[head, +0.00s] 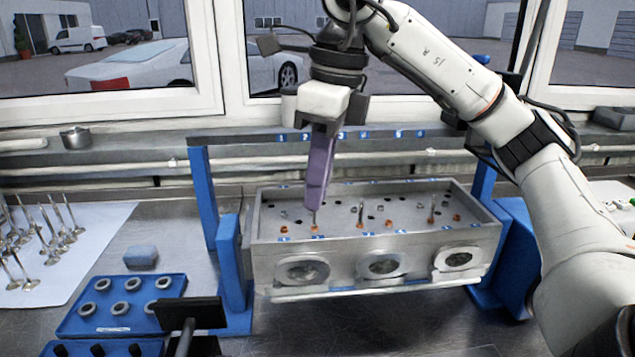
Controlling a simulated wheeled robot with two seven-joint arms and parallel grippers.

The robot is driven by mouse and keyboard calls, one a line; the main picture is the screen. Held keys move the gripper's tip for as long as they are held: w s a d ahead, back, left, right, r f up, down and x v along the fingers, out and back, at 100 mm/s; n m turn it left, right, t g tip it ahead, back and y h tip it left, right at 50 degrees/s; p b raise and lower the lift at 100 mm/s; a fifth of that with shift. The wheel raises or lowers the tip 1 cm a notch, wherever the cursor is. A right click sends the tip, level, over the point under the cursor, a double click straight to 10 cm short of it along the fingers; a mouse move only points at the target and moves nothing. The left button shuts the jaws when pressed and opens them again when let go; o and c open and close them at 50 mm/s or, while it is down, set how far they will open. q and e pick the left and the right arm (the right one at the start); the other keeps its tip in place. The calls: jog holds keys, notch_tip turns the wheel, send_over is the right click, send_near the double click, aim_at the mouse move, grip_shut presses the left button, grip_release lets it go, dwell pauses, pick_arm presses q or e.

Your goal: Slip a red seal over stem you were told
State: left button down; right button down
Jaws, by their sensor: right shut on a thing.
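My right gripper (322,108) is shut on a long purple tool (320,165), held nearly upright above the left part of the grey cylinder head (375,252). The tool's lower end is at a thin stem (315,217) that stands up from the head. A small orange-red seal (314,230) shows low at that stem; I cannot tell whether the tool touches it. Other upright stems (361,212) (432,208) also have orange-red pieces near their feet. More orange-red pieces (389,224) (456,218) sit in the head's top. My left gripper is not in view.
The head sits between blue stand posts (203,200), under a rail with number labels (340,135). A black bracket-like object (190,312) stands in front.

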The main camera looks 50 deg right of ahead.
jog(key=c, duration=1.7)
grip_release()
jog(key=shift+c, duration=0.2)
notch_tip(320, 180, up, 10)
jog(key=s+p, duration=0.1)
jog(key=p, duration=0.4)
jog(key=shift+s+d+p, duration=0.2)
jog(key=shift+d+p, duration=0.15)
jog(key=shift+p, duration=0.05)
